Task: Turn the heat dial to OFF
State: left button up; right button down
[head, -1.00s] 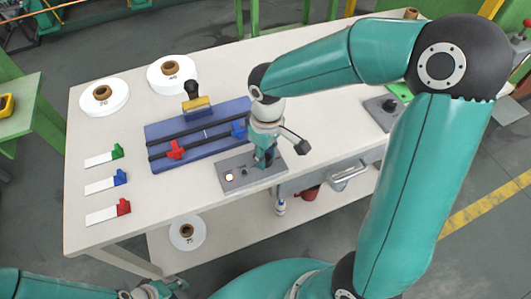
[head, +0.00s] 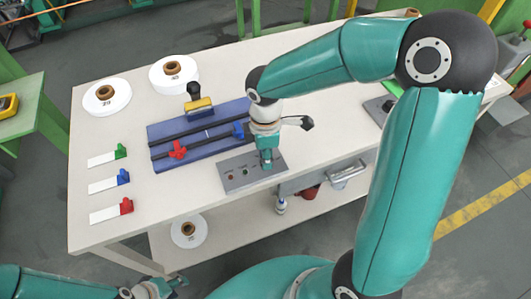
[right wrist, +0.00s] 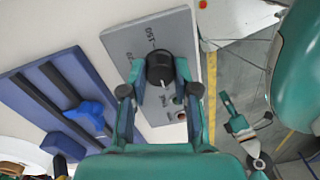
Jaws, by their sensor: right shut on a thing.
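The grey control panel (head: 236,183) lies on the near edge of the white table. My right gripper (head: 267,165) points down at its right end. In the right wrist view, my right gripper (right wrist: 159,72) has its two fingers closed on opposite sides of the round black heat dial (right wrist: 160,65), which has a light mark on its near side. The dial's setting cannot be read. The small round lamp (head: 231,175) at the panel's left looks dark. My left gripper (head: 163,290) is low at the bottom left, away from the table; its opening is unclear.
A blue fixture (head: 190,155) with red and blue clamps lies just behind the panel. White spools (head: 107,96), (head: 173,74) stand at the back left.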

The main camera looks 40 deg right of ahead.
jog(key=shift+w, duration=0.1)
dwell(0.3)
jog(key=c, duration=0.9)
grip_release()
jog(key=shift+o, duration=0.2)
jog(key=shift+r, duration=0.1)
notch_tip(320, 180, up, 12)
jog(key=shift+w, duration=0.2)
jog(key=shift+d, duration=0.1)
